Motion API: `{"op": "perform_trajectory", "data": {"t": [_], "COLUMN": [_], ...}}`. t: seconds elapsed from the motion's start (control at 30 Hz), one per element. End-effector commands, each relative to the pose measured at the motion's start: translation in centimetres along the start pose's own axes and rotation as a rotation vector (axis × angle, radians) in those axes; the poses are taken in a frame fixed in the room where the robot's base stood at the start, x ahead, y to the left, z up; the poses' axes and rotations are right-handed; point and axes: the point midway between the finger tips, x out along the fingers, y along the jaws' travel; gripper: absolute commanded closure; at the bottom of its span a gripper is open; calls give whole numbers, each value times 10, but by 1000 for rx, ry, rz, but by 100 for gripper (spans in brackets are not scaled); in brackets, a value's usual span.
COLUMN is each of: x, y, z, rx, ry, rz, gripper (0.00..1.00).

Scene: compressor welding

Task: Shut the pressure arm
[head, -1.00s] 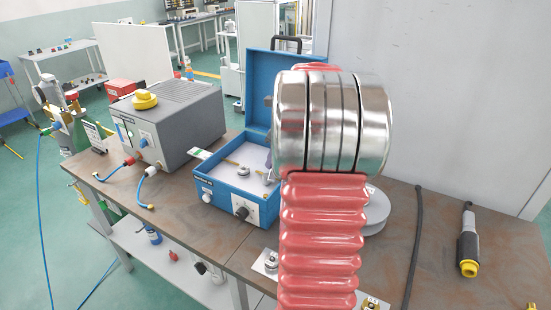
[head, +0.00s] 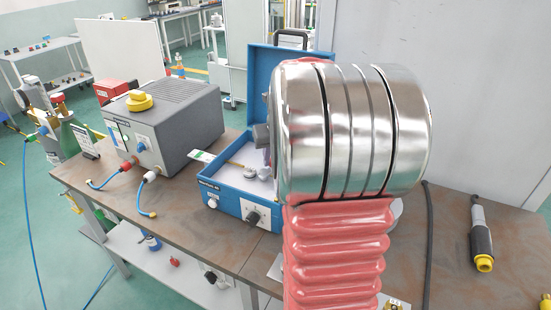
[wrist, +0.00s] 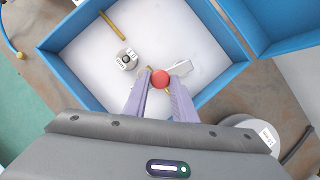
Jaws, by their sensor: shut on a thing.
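In the wrist view, my gripper (wrist: 160,84) has its two pale purple fingers closed around a round red knob (wrist: 160,78), inside the open blue case (wrist: 88,22). The knob appears to be the handle of the pressure arm; the rest of that arm is mostly hidden by the knob and fingers. A small grey-white piece (wrist: 181,68) shows just beside the knob. In the head view, the blue case (head: 232,200) stands on the bench with its lid raised, and my own arm covers its right side and most of the gripper.
A round metal weight (wrist: 126,58) and a brass rod (wrist: 112,25) lie inside the case. A grey unit (head: 165,130) with a yellow top knob stands to the left on the brown bench (head: 120,195). A grey disc (wrist: 250,132) lies beside the case.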

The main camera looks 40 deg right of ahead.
Motion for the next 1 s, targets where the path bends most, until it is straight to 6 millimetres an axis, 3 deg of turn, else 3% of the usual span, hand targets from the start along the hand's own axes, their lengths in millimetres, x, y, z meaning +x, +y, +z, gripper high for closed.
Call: {"op": "perform_trajectory", "data": {"t": [0.73,0.77,1.0], "x": [3,3,2], "y": [-6,-6,-6], "z": [4,4,4], "rx": [84,84,86], "ry": [-7,-7,-5], "rz": [-40,-40,-38], "gripper": [100,75,58]}}
